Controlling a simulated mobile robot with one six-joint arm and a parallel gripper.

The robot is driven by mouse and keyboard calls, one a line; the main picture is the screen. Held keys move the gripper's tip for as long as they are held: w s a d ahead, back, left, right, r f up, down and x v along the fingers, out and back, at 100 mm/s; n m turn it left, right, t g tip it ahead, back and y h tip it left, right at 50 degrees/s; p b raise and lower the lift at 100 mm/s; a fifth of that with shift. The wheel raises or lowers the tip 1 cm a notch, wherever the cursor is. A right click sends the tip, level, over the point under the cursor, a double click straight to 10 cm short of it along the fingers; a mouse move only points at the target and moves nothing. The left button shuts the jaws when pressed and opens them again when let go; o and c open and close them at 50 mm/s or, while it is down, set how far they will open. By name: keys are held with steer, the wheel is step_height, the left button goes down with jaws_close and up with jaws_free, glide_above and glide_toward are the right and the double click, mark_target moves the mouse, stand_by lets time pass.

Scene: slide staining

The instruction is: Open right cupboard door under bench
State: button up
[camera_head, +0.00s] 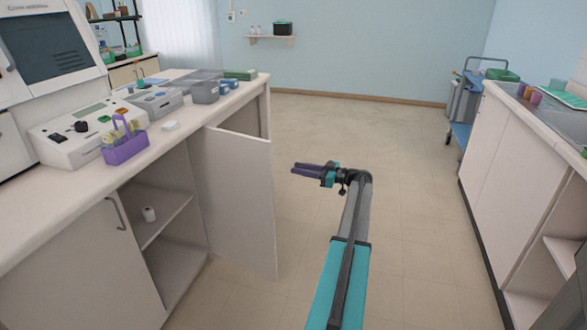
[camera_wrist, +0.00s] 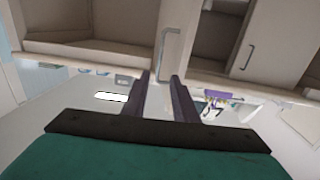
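The right cupboard door (camera_head: 235,195) under the left bench stands swung out from the bench front in the head view. The cupboard's shelved inside (camera_head: 165,215) shows to its left. In the head view, my gripper (camera_head: 294,168) is to the right of the door's free edge, its dark fingers pointing left. In the wrist view, which is upside down, the fingers (camera_wrist: 160,75) are apart with a gap between them. A door handle (camera_wrist: 168,50) shows just beyond the fingertips, in line with the gap. I cannot tell whether they touch. That handle is hidden in the head view.
The closed left cupboard door (camera_head: 95,265) has its own handle (camera_head: 115,213). The benchtop holds instruments and a purple rack (camera_head: 125,148). Open floor (camera_head: 400,180) lies between this bench and the right-hand bench (camera_head: 510,190).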

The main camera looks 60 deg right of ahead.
steer(key=shift+s+d, duration=0.1)
steer(key=shift+s, duration=0.15)
jaws_close()
steer(key=s+a+f+n+h+b, duration=0.1)
steer(key=a+f+n+h+b, duration=0.1)
steer(key=a+n, duration=0.4)
steer(key=s+a+f+n+h+b, duration=0.2)
steer(key=a+n+b, duration=0.4)
steer(key=a, duration=0.4)
steer(key=shift+s+f+n+h+b, duration=0.3)
steer(key=shift+f+n+h, duration=0.5)
steer(key=shift+h, duration=0.6)
